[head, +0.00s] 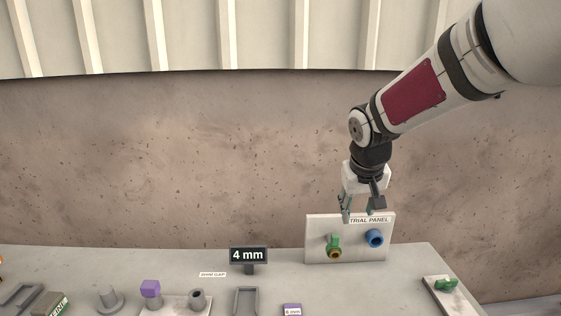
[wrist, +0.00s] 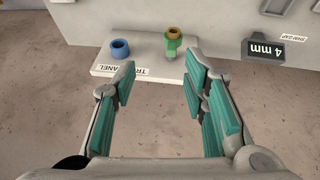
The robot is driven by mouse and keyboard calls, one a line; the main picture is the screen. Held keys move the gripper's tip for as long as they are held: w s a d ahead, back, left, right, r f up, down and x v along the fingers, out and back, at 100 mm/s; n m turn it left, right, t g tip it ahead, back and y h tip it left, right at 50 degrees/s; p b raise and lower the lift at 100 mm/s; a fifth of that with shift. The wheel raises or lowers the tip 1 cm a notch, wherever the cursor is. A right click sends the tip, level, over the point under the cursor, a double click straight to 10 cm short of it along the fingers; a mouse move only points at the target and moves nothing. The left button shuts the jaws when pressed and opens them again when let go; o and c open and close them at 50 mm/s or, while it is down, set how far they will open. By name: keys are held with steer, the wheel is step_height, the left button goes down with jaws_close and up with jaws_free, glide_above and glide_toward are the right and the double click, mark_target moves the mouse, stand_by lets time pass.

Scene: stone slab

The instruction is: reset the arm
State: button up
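My gripper (head: 360,205) hangs from my arm at the right in the head view, in front of or above the top of the white trial panel (head: 318,225). In the wrist view my gripper (wrist: 160,85) has its two teal-padded fingers wide apart, with nothing between them. The panel carries a blue ring-shaped fitting (head: 375,238) and a green fitting with a brass-coloured ring (head: 334,247). Both fittings also show beyond the fingertips in the wrist view. I cannot tell the exact gap between fingertips and panel.
A green part (head: 446,285) lies on a plate at the right. A wall stands behind.

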steer(key=s+r, duration=0.3)
steer(key=s, duration=1.1)
steer(key=s+r+t+y, duration=0.1)
steer(key=s+r, duration=0.2)
steer(key=s, duration=1.2)
steer(key=shift+a+r, duration=0.25)
